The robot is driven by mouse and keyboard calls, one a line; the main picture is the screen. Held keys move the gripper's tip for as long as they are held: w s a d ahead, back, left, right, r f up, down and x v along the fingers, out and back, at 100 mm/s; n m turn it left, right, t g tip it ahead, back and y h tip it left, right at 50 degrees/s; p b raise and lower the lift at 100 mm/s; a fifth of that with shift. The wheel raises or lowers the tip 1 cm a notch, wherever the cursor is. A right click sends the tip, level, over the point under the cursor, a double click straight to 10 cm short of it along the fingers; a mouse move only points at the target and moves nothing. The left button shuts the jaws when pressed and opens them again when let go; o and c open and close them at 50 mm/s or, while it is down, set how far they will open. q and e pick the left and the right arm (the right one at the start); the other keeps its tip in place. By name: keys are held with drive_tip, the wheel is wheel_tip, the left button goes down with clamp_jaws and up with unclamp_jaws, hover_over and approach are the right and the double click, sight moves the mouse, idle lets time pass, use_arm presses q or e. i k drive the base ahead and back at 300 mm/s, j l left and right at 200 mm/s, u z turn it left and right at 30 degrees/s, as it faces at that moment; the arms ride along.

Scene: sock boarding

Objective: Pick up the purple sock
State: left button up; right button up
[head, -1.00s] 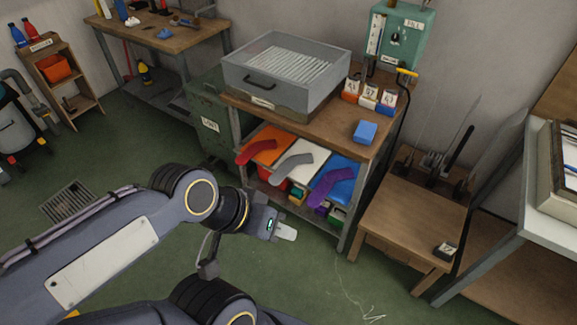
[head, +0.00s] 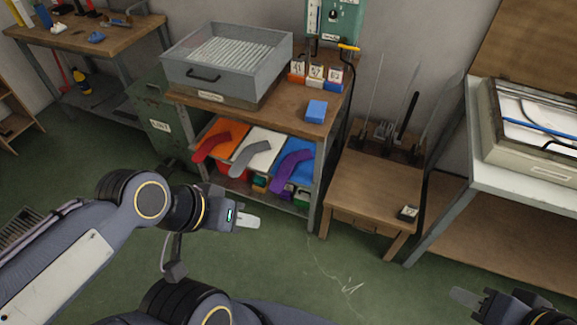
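The purple sock (head: 290,170) lies bent on a blue panel (head: 302,152) on the shelf under the workbench. A grey sock (head: 250,155) on a white panel and a red sock (head: 210,145) on an orange panel lie to its left. My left gripper (head: 248,221) is in front of the shelf, below and left of the purple sock and apart from it. Its fingers show from the side, so its opening is unclear. My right gripper (head: 468,298) shows at the lower right edge, far from the sock, its opening also unclear.
The workbench (head: 280,115) bears a grey drawer box (head: 225,65), small numbered boxes and a blue block (head: 316,111). A low wooden table (head: 370,190) with upright thin boards stands to the right. Another bench (head: 465,190) stands further right. The green floor in front is open.

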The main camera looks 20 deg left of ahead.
sight(279, 183)
drive_tip(key=i+l+u, duration=0.15)
drive_tip(key=l, duration=0.2)
drive_tip(key=i+l+u, duration=0.2)
drive_tip(key=l, duration=0.15)
drive_tip(key=l+u, duration=0.15)
drive_tip(key=l, duration=0.2)
drive_tip(key=k+l, duration=0.1)
drive_tip(key=l, duration=0.75)
drive_tip(key=k+l, duration=0.15)
drive_tip(key=l, duration=0.3)
